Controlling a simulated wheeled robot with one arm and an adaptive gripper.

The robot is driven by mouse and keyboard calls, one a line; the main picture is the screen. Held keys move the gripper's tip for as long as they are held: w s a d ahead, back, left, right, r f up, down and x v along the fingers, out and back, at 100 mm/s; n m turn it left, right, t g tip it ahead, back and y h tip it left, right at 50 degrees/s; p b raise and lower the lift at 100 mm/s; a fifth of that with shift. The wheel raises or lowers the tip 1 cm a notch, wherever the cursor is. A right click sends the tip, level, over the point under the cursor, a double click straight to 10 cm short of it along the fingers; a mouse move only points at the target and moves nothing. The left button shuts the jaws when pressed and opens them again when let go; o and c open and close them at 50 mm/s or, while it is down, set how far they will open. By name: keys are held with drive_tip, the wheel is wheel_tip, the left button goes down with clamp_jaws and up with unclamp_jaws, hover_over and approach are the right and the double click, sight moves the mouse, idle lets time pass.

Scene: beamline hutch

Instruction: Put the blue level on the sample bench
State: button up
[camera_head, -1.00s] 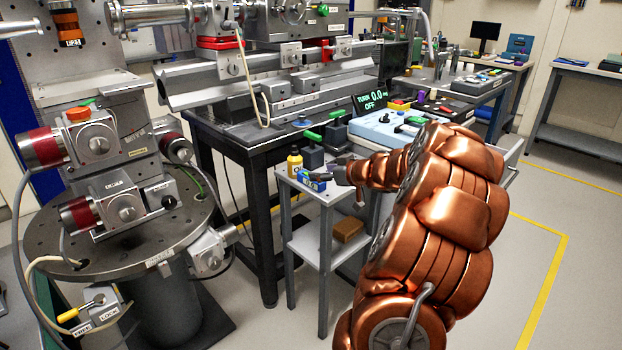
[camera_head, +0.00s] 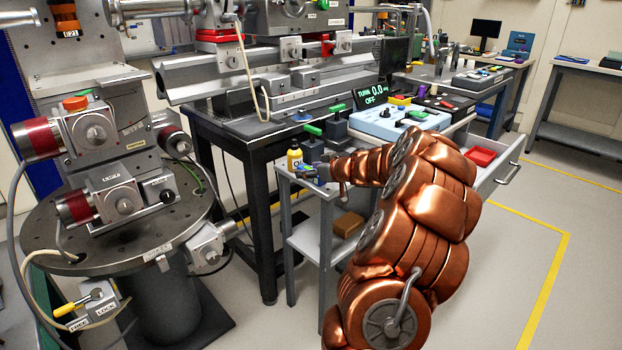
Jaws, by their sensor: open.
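The blue level (camera_head: 307,173) lies on top of a small grey side stand (camera_head: 297,187), partly hidden by my gripper. My gripper (camera_head: 324,174) is open at the level's right end, over the stand top. I cannot tell whether its fingers touch the level. A black-topped bench (camera_head: 243,134) carrying a metal rail stands directly behind the stand. No label shows which surface is the sample bench.
A yellow bottle (camera_head: 294,158) stands close behind the level. A brown block (camera_head: 348,224) lies on the stand's lower shelf. A round optics table (camera_head: 113,228) fills the left. An open drawer (camera_head: 497,178) holds a red tray (camera_head: 480,156). Floor is clear at right.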

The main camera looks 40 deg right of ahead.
drive_tip(key=shift+w+f, duration=0.1)
drive_tip(key=shift+w, duration=0.3)
drive_tip(key=shift+c, duration=0.2)
clamp_jaws()
